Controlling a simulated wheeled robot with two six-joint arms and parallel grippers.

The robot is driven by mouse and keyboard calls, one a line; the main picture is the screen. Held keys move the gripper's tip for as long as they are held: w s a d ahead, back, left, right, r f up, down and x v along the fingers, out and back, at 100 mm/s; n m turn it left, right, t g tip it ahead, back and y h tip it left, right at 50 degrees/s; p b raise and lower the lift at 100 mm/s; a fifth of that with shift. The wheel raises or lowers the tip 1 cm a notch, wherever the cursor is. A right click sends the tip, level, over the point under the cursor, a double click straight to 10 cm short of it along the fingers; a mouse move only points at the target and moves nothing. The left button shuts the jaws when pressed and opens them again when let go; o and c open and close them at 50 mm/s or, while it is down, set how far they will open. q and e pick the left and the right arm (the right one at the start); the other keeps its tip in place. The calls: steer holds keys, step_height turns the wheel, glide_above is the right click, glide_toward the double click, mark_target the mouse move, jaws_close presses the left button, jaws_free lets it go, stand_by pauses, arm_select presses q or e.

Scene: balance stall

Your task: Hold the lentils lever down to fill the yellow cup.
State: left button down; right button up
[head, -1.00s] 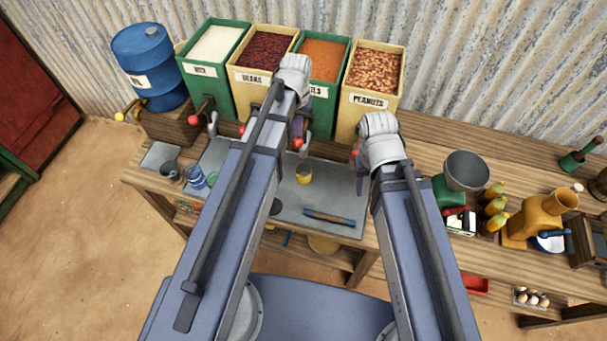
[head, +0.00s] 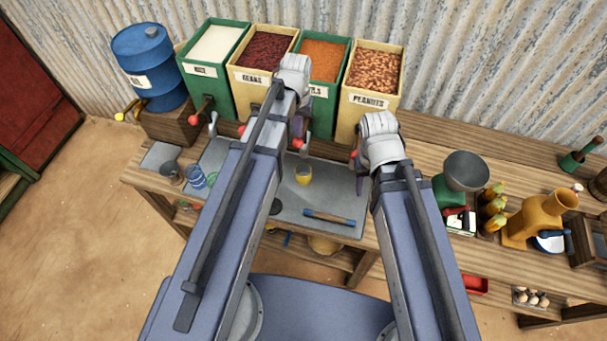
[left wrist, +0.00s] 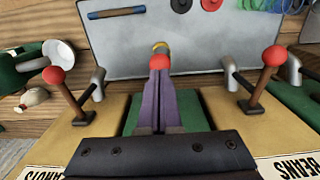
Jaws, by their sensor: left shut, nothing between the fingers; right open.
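The lentils bin (head: 322,62) is green and full of orange lentils, its label partly hidden by my left arm. Its lever's red knob (head: 298,143) shows just below my left gripper (head: 299,128). In the left wrist view, the shut, empty fingers (left wrist: 161,72) end at this red knob (left wrist: 161,57); they look to be against it. The yellow cup (head: 304,176) stands upright on the grey mat below the bin; only a sliver of the cup (left wrist: 160,46) shows behind the knob. Its fill is too small to judge. My right gripper (head: 359,172) is open and empty, partly hidden by its wrist.
Rice (head: 208,75), beans (head: 255,80) and peanuts (head: 366,100) bins flank it, with their own levers. A blue-handled tool (head: 329,218) lies on the grey mat (head: 285,207).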

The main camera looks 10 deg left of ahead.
mark_target(298, 140)
stand_by(0.3)
arm_select(q)
step_height(298, 140, down, 5)
steer(key=b, duration=0.5)
steer(key=shift+f, duration=0.2)
steer(key=shift+r, duration=0.2)
stand_by(2.5)
step_height(298, 140, up, 5)
steer(key=p, duration=0.5)
steer(key=shift+r, duration=0.15)
